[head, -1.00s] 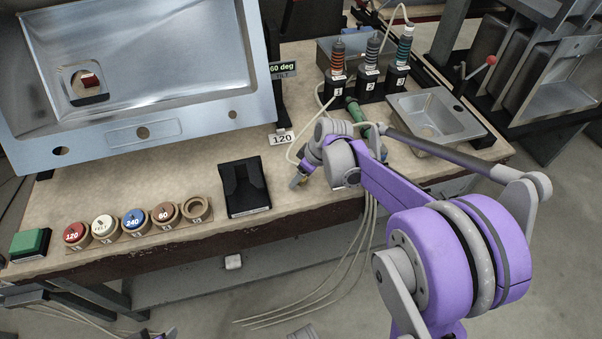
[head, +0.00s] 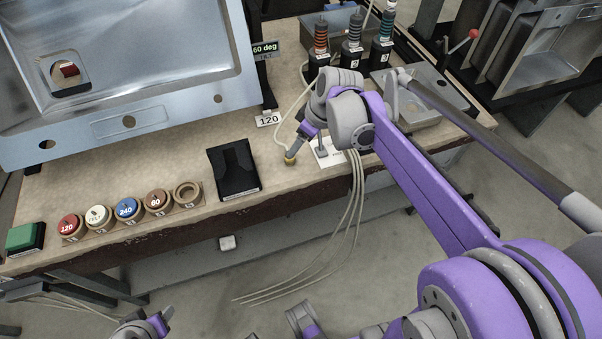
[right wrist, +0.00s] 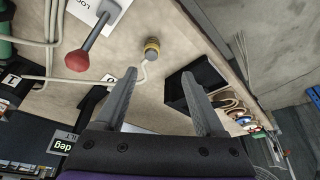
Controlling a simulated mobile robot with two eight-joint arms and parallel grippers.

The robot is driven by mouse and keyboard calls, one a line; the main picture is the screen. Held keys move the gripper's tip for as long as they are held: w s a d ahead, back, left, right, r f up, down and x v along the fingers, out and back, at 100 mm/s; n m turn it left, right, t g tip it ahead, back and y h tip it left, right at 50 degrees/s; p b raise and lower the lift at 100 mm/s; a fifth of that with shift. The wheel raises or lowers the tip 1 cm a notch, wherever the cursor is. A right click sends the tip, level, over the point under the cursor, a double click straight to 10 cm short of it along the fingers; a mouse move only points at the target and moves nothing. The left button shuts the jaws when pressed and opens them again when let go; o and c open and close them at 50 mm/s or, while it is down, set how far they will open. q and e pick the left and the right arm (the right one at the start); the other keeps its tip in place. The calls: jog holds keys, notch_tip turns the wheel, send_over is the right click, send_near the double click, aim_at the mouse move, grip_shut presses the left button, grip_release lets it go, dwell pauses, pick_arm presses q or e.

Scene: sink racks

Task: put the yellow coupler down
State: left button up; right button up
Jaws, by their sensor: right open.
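The yellow coupler (head: 290,159) sits on the bench near its front edge, to the right of the black holder. In the right wrist view the coupler (right wrist: 152,45) shows as a yellow ring with a grey end and a pale hose beside it. My right gripper (right wrist: 158,74) is open and empty; the coupler appears beyond its fingertips, roughly between their lines. In the head view my right gripper (head: 300,140) is just above the coupler and partly hidden by its wrist. A part of my left gripper (head: 150,326) shows at the bottom left, its jaws unclear.
A white plate (head: 326,153) with a red-knobbed lever (right wrist: 78,61) stands close beside the coupler. The black holder (head: 233,174), several labelled discs (head: 127,208) and a green block (head: 25,238) line the front. A sink (head: 130,120) fills the back left. Numbered tools (head: 351,58) stand behind.

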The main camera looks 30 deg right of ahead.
jog(key=s+a+f+m+h, duration=0.1)
jog(key=s+a+f+m, duration=0.1)
jog(key=s+a, duration=0.3)
jog(key=s+a+f+m+t, duration=0.1)
jog(key=s+a+f+m, duration=0.2)
jog(key=s, duration=0.9)
notch_tip(320, 180, down, 2)
jog(key=a, duration=0.2)
jog(key=shift+s+a+f+h, duration=0.2)
jog(key=shift+s+a+h, duration=0.15)
jog(key=shift+h, duration=0.05)
